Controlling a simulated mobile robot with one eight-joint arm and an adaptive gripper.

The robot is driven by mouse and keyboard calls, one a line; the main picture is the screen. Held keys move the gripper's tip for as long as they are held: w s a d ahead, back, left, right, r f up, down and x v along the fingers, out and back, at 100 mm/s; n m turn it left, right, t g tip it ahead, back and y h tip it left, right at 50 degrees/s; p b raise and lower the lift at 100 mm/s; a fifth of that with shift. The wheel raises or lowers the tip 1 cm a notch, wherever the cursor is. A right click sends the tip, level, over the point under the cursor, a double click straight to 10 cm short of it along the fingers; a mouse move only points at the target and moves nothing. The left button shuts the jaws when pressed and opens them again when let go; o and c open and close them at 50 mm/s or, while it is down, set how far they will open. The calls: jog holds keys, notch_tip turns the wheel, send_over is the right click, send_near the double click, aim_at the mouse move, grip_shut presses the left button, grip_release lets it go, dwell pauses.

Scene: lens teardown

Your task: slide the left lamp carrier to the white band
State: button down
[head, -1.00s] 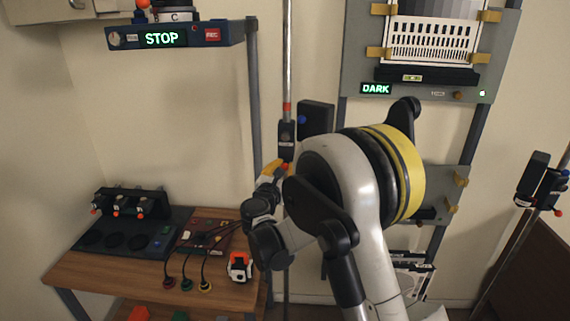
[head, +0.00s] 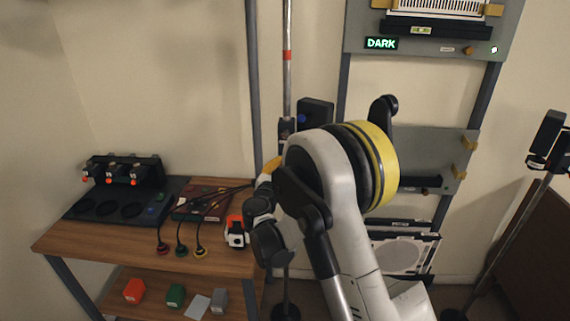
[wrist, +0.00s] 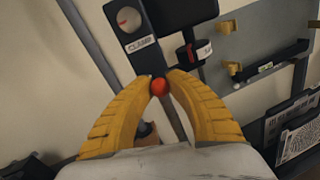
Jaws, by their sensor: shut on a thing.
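The left lamp carrier (head: 286,128) is a dark clamp block on the upright pole (head: 288,88), with a black lamp box (head: 314,115) at its right. A red band (head: 287,55) circles the pole well above the carrier. I cannot make out a white band on the pole. My gripper (head: 274,162) is at the carrier's lower end, partly hidden by my arm. In the wrist view, the carrier's face (wrist: 138,35) reads CLAMP, and the yellow fingers of my gripper (wrist: 160,84) are shut on its red ball knob (wrist: 160,87).
A wooden bench (head: 110,238) at the left holds a dark console with several small devices, cables and an orange-white block (head: 235,232). A grey panel rack (head: 430,150) stands behind my arm. Another lamp (head: 547,135) stands on a pole at the right.

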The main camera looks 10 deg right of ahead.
jog(key=c, duration=1.2)
grip_release()
jog(key=shift+c, duration=0.2)
jog(key=v, duration=1.2)
jog(key=shift+r, duration=0.1)
